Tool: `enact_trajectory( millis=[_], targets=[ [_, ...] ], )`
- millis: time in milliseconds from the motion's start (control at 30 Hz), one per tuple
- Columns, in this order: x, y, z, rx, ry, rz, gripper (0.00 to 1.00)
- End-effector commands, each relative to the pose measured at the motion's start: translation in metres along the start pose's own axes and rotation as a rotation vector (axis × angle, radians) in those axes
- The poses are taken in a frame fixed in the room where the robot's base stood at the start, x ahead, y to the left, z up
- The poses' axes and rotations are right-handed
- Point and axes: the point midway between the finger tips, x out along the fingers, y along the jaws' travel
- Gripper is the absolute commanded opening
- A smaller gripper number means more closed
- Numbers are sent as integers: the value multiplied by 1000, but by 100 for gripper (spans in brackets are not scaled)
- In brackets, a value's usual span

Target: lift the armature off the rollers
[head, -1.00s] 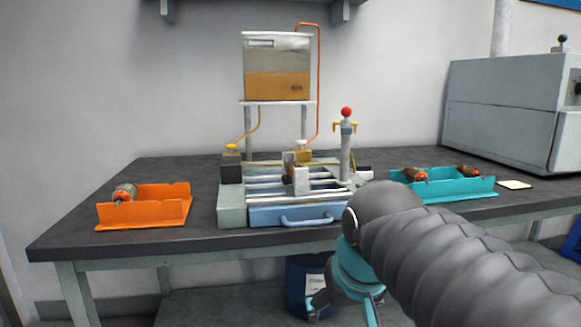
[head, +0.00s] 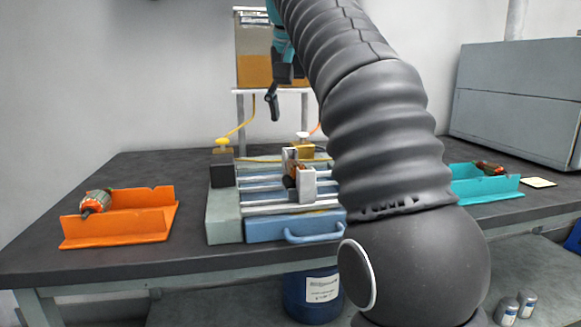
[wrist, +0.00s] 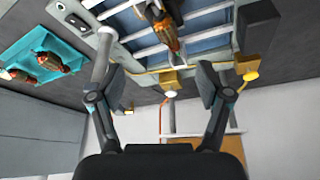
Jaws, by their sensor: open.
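The armature (head: 290,177) sits at the middle of the roller rig, partly hidden by a pale upright block (head: 308,184). In the wrist view the armature (wrist: 164,32) shows orange-brown with a dark end, above the metal rollers (wrist: 206,12). The rollers (head: 262,187) also show in the head view, over a blue drawer front (head: 265,229). My gripper (head: 272,103) is raised above the rig, in front of the tank stand. In the wrist view my gripper (wrist: 155,84) is open, its fingers wide apart and empty, clear of the armature.
An orange tray (head: 120,238) with one armature (head: 96,202) is at the left. A teal tray (head: 490,190) with an armature (head: 489,168) is at the right, partly behind my arm. The amber tank (head: 252,64) stands behind. A grey cabinet (head: 515,105) is at the back right.

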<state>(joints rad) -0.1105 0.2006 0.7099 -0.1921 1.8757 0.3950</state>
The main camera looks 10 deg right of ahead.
Motion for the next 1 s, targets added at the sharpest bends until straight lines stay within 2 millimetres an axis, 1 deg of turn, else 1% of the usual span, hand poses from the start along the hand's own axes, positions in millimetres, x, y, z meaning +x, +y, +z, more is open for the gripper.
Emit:
enact_trajectory(
  millis=[133, 267, 467, 700, 800, 1000],
  targets=[
    [-1, -2, -4, 16, -2, 3, 77],
    [7, -2, -4, 18, -3, 5, 77],
    [30, -2, -4, 17, -3, 5, 77],
    [64, -2, -4, 17, -4, 5, 77],
    [75, -2, -4, 17, -2, 4, 77],
    [86, -3, -4, 17, -2, 3, 77]
  ],
)
